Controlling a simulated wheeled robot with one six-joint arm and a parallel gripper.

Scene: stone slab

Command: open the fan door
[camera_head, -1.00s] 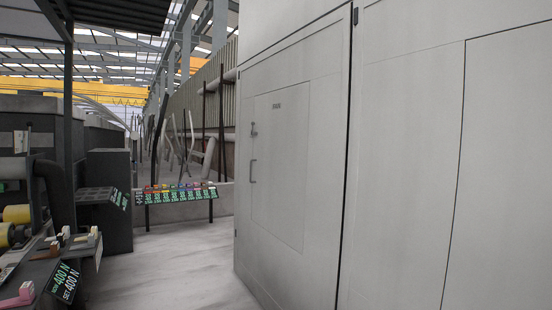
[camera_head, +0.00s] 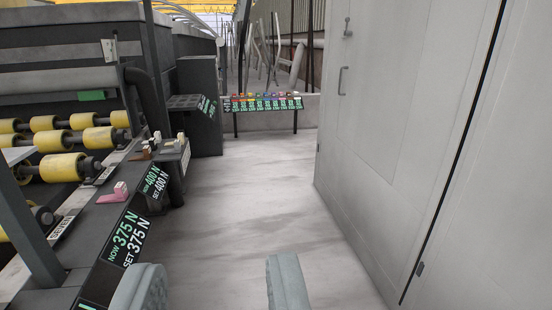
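The fan door (camera_head: 385,95) is a pale grey panel set flush in a large pale cabinet wall at the right, and it looks shut. Its top is cut off by the frame, so its label is out of view. A grey bar handle (camera_head: 342,81) is on its left side, with a small latch (camera_head: 347,28) above it. My gripper (camera_head: 212,287) shows as two grey fingers at the bottom edge, spread wide and empty. It is well short of the door, to the lower left of the handle, over floor.
A dark machine with yellow rollers (camera_head: 60,167) and force readouts (camera_head: 128,239) lines the left. A rack of coloured switches and labels (camera_head: 262,102) stands at the far end before a low wall. The pale floor (camera_head: 250,190) between is clear.

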